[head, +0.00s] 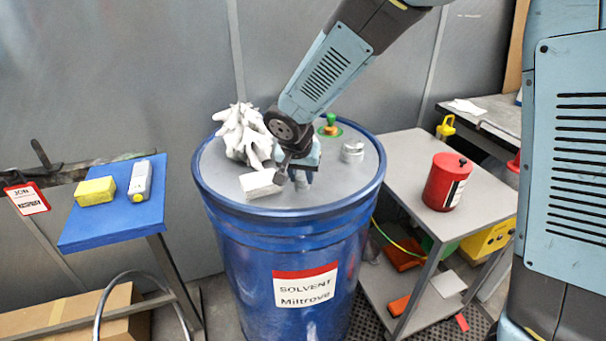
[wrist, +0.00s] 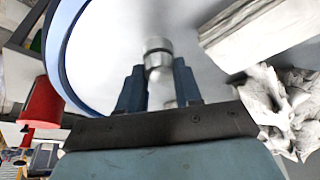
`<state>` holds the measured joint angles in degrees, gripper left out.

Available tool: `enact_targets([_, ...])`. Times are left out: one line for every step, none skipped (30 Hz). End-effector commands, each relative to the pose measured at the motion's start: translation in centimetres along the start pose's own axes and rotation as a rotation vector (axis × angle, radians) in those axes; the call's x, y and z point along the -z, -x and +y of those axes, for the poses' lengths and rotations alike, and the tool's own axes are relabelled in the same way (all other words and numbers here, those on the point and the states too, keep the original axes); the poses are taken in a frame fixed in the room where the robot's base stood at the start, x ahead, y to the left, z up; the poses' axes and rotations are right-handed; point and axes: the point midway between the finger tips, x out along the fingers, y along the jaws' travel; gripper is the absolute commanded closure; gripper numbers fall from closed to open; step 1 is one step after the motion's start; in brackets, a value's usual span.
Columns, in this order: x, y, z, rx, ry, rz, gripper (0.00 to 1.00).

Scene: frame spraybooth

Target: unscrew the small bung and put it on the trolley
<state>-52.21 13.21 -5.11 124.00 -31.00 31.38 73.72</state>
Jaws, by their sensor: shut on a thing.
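The small bung (wrist: 158,55) is a silver metal cylinder between my fingertips in the wrist view. My gripper (head: 301,180) is shut on it, low over the front middle of the drum lid; the fingers hide it in the head view. I cannot tell whether the bung is still in its hole. The blue solvent drum (head: 235,235) stands upright in the middle. The trolley (head: 405,153) is a grey two-shelf cart right of the drum, with free top space around a red can.
The red can (head: 447,182) stands on the trolley. A blue side table (head: 105,225) is at left.

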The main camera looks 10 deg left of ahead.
Motion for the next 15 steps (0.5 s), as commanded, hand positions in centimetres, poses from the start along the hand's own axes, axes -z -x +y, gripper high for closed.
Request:
enact_targets([0.09, -0.02, 0.17, 0.015, 0.035, 0.000, 0.90])
enact_targets([0.06, -0.01, 0.14, 0.026, 0.060, 0.000, 0.90])
enact_targets([0.06, -0.03, 0.17, 0.036, 0.088, 0.000, 0.90])
enact_targets([0.06, -0.04, 0.18, 0.044, 0.104, -0.001, 0.90])
enact_targets([0.04, -0.04, 0.17, 0.050, 0.120, -0.001, 0.90])
enact_targets([0.01, -0.04, 0.17, 0.056, 0.137, -0.001, 0.90])
enact_targets([0.00, -0.03, 0.17, 0.060, 0.146, -0.001, 0.90])
enact_targets([0.00, -0.03, 0.17, 0.063, 0.153, -0.001, 0.90])
enact_targets([-0.01, -0.03, 0.15, 0.065, 0.159, -0.001, 0.90])
enact_targets([-0.01, -0.02, 0.14, 0.066, 0.161, 0.000, 0.90])
enact_targets([-0.02, -0.02, 0.14, 0.066, 0.162, 0.000, 0.90])
enact_targets([-0.02, -0.02, 0.13, 0.066, 0.162, 0.000, 0.90])
enact_targets([-0.02, -0.02, 0.13, 0.065, 0.162, 0.000, 0.90])
enact_targets([-0.02, -0.02, 0.13, 0.065, 0.161, 0.000, 0.90])
enact_targets([-0.02, -0.02, 0.13, 0.065, 0.161, -0.001, 0.90])
